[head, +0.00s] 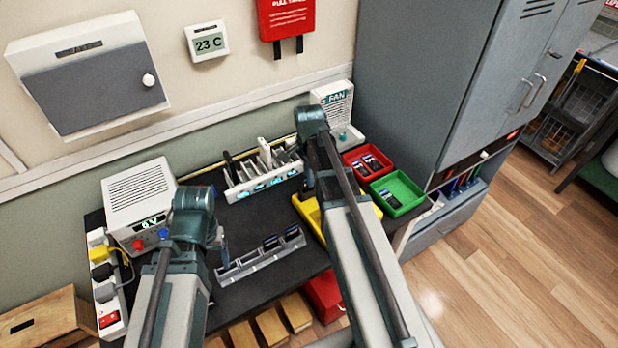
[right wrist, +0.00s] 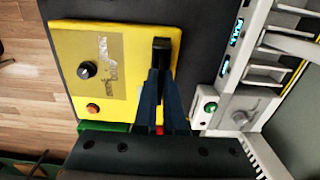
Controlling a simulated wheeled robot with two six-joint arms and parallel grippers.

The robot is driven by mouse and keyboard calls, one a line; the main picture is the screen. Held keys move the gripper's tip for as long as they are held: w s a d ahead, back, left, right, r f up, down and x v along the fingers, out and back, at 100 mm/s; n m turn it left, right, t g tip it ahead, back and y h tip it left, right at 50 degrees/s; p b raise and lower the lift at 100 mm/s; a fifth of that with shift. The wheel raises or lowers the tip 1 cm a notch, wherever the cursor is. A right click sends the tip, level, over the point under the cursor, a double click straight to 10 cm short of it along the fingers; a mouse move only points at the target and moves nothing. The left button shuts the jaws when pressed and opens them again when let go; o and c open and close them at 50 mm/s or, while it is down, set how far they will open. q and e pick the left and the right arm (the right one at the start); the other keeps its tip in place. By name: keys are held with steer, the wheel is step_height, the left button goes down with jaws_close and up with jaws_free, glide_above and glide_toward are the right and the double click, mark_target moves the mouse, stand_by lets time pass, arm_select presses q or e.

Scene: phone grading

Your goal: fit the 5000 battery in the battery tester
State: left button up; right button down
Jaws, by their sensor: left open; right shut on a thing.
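My right gripper (right wrist: 162,78) is shut on a small dark battery (right wrist: 162,47), at the tester's end away from the knob. Its number cannot be read, and I cannot tell whether it is seated or held just above. My left gripper (head: 221,243) is open near the grey slotted holder, its fingers partly hidden by its arm.
The grey holder (head: 245,268) carries dark batteries at its right end. A red tray (head: 353,157) and a green tray (head: 407,184) hold dark items. A white rack (head: 262,183) holds upright phones. A white power unit (head: 140,195) and a fan unit (head: 333,100) stand behind.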

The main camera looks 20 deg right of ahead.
arm_select(q)
steer(key=shift+f, duration=0.25)
arm_select(e)
steer(key=shift+f, duration=0.2)
stand_by(0.3)
steer(key=c, duration=0.9)
jaws_free()
arm_select(q)
steer(key=shift+r, duration=0.1)
arm_select(e)
steer(key=shift+r, duration=0.1)
arm_select(q)
step_height(320, 180, up, 14)
steer(key=p, duration=1.3)
steer(key=shift+f, duration=0.2)
arm_select(e)
step_height(320, 180, up, 14)
steer(key=shift+f, duration=0.2)
